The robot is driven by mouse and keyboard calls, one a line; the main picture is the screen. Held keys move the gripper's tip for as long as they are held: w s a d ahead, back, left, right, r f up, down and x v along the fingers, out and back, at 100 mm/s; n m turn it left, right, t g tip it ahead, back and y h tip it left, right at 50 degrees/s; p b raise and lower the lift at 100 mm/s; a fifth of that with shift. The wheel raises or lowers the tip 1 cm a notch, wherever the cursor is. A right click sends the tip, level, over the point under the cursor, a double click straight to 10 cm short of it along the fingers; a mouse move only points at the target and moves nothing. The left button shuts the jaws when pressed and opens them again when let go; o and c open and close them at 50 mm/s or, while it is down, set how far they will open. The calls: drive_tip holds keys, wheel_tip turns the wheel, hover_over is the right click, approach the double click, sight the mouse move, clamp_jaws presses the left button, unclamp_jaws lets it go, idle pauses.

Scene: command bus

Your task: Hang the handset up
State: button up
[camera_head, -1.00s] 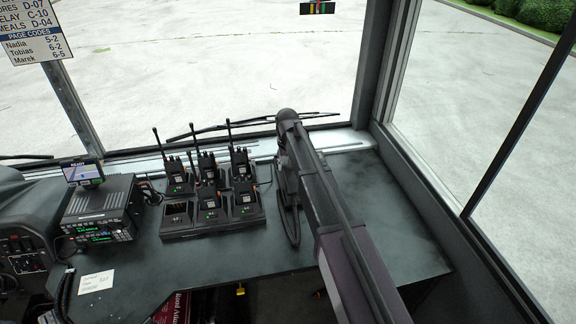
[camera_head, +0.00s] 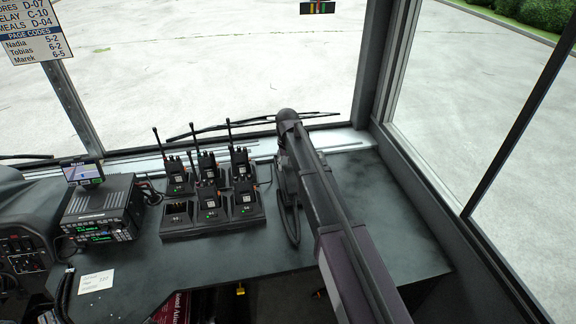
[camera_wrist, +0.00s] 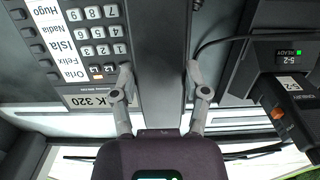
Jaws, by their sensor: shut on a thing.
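In the wrist view, my gripper (camera_wrist: 160,82) is closed around a long dark grey bar (camera_wrist: 163,40), which looks like the handset. The bar runs from the top edge down between the two fingers, and its far end is out of frame. Behind it to the left is a keypad panel (camera_wrist: 95,33) with name labels; the bar covers part of the panel. No hook or cradle can be made out. In the head view my own arm hides the gripper and most of what it holds; a dark loop (camera_head: 291,225) hangs beside the arm.
A charger rack (camera_head: 205,230) with several radios stands left of my arm; a charging dock (camera_wrist: 290,65) is close on the wrist view's right, with a cable (camera_wrist: 222,40) beside it. A radio set (camera_head: 103,205) sits further left. The desk (camera_head: 385,215) right of my arm is clear.

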drive_tip(key=o, duration=1.4)
drive_tip(key=shift+c, duration=0.2)
